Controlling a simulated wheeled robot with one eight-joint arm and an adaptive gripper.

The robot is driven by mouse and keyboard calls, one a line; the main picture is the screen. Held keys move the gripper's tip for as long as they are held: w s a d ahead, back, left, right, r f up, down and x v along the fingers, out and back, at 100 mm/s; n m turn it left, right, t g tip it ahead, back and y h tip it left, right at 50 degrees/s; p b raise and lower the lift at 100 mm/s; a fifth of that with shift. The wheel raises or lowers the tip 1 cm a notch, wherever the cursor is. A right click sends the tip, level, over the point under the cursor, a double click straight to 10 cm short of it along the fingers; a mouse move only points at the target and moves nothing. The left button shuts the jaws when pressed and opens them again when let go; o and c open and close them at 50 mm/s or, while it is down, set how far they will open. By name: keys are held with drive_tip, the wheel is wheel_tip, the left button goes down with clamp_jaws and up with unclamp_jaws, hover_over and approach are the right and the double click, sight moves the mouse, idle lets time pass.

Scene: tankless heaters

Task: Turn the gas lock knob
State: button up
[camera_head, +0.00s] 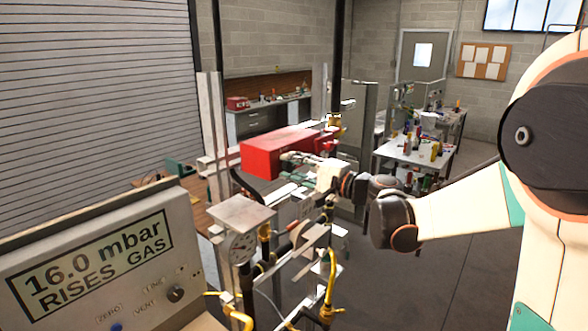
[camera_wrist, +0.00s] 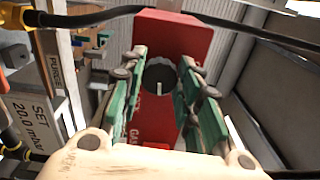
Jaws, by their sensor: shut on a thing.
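The gas lock knob (camera_wrist: 159,77) is round and black with a white pointer line that stands nearly upright in the wrist view. It sits on the face of a red box (camera_wrist: 178,36), which bears partly hidden white lettering. The red box also shows in the head view (camera_head: 272,153). My gripper (camera_wrist: 163,70) has its green-padded fingers on either side of the knob, shut on it. In the head view my gripper (camera_head: 290,161) reaches the box from the right, and the knob is hidden there.
A panel (camera_head: 95,262) reading "16.0 mbar RISES GAS" stands at the front left. Pipes, a dial gauge (camera_head: 241,247) and yellow fittings crowd the space below my gripper. A black hose (camera_wrist: 95,18) crosses above the fingers in the wrist view. Open floor (camera_head: 450,270) lies to the right.

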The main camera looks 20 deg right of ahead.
drive_tip(key=shift+m, duration=0.6)
drive_tip(key=o, duration=1.1)
drive_tip(key=shift+c, duration=0.2)
drive_tip(key=v, duration=1.2)
